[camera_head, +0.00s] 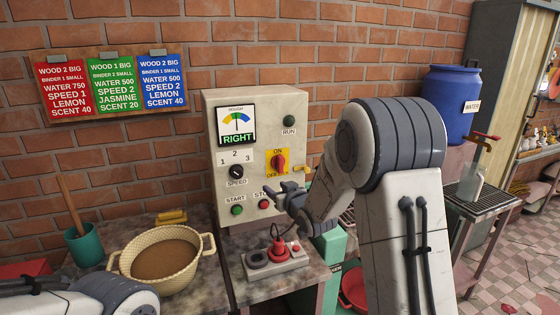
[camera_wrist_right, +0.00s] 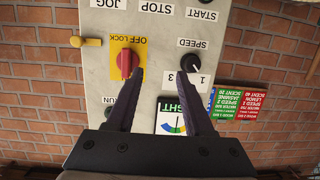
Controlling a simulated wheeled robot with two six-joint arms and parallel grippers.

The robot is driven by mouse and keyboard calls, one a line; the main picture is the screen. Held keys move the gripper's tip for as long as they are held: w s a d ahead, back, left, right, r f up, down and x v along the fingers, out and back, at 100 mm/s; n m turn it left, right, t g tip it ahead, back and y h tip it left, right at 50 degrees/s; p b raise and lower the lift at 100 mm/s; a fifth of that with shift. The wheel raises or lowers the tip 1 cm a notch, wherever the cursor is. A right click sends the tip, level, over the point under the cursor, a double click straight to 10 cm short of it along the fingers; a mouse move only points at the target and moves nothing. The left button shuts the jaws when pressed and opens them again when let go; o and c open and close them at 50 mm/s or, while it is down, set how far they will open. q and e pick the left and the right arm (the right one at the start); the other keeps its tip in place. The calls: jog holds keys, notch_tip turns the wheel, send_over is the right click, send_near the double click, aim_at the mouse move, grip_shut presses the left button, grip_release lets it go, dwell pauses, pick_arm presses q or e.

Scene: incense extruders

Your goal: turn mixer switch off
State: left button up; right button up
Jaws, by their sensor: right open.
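The mixer switch is a red rotary knob (camera_head: 278,162) on a yellow ON / OFF LOCK plate of the grey control panel (camera_head: 226,172). Its handle looks upright. In the right wrist view, which is upside down, the red knob (camera_wrist_right: 126,63) is close to the tip of the left-hand finger; I cannot tell if they touch. My right gripper (camera_head: 279,192) is open and empty in front of the panel, below the knob in the head view. The fingers also show in the wrist view (camera_wrist_right: 162,72), with bare panel between their tips. My left gripper is out of view.
A black speed knob (camera_head: 236,172), a run button (camera_head: 289,122) and start button (camera_head: 237,210) sit nearby on the panel. A small red-buttoned box (camera_head: 275,262) lies on the counter below. A cream pot (camera_head: 195,267) of brown mix stands at left.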

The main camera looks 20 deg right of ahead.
aim_at(282, 160)
jog(key=w+d+r+t, duration=0.2)
jog(key=d, duration=0.4)
jog(key=shift+m+t, duration=0.3)
jog(key=w+p, duration=0.3)
jog(key=w, duration=0.5)
jog(key=shift+w+r+p, duration=0.1)
jog(key=shift+r+p, duration=0.05)
jog(key=shift+p, duration=0.15)
jog(key=shift+w, duration=0.85)
grip_shut()
